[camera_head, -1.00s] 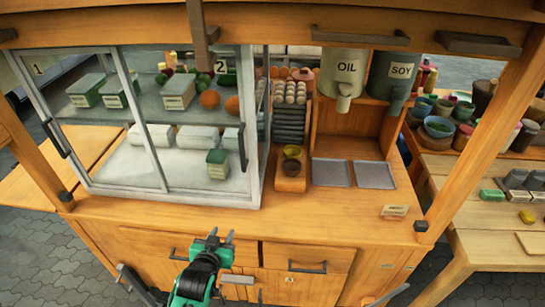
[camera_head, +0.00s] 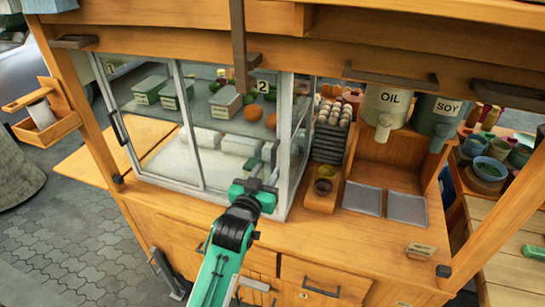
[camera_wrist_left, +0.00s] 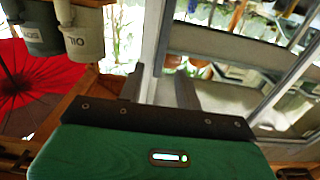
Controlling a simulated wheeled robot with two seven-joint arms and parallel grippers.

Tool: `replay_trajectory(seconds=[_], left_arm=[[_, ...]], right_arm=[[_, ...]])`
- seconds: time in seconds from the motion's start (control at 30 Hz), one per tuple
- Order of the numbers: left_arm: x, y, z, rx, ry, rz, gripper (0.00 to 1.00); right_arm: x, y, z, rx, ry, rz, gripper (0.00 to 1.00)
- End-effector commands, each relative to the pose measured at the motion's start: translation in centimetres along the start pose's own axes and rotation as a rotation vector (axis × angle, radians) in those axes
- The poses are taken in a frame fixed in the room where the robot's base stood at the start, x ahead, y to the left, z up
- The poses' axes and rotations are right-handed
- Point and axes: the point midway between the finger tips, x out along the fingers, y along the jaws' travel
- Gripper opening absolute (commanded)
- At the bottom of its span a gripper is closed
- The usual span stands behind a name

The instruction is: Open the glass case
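The glass case (camera_head: 198,125) stands on the wooden cart, with a pale frame and two front panes marked 1 and 2. Both panes look closed. Pane 1 has a dark handle (camera_head: 118,128) at its left edge. Pane 2's handle, near its right edge, is largely hidden by my left gripper and cannot be made out clearly. My left gripper (camera_head: 256,186) is in front of the case's lower right front corner. In the left wrist view its fingers (camera_wrist_left: 159,90) are apart, with a pale upright frame post (camera_wrist_left: 155,45) showing beyond the gap. I cannot tell if they touch anything. My right gripper is not in view.
Right of the case are a small wooden box with bowls (camera_head: 322,190), two grey trays (camera_head: 363,198), and the OIL (camera_head: 388,108) and SOY (camera_head: 436,118) dispensers. A dark bar (camera_head: 239,45) hangs before the case. Drawers with handles (camera_head: 321,286) are below.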

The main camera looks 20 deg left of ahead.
Motion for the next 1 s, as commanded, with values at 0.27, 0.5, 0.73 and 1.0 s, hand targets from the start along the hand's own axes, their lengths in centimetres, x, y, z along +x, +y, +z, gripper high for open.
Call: replay_trajectory(seconds=[0.27,0.5,0.73,1.0], left_arm=[[4.3,0.0,-0.1,0.0,-0.001,0.0,0.35],[5.5,0.0,0.0,-0.001,0.0,0.0,0.35],[5.5,0.0,0.0,-0.001,0.0,0.0,0.35],[5.5,0.0,0.1,0.0,0.0,0.0,0.0]], right_arm=[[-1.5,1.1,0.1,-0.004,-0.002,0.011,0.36],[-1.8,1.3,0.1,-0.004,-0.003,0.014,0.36],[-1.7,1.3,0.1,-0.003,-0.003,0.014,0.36],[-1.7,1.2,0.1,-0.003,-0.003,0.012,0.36]])
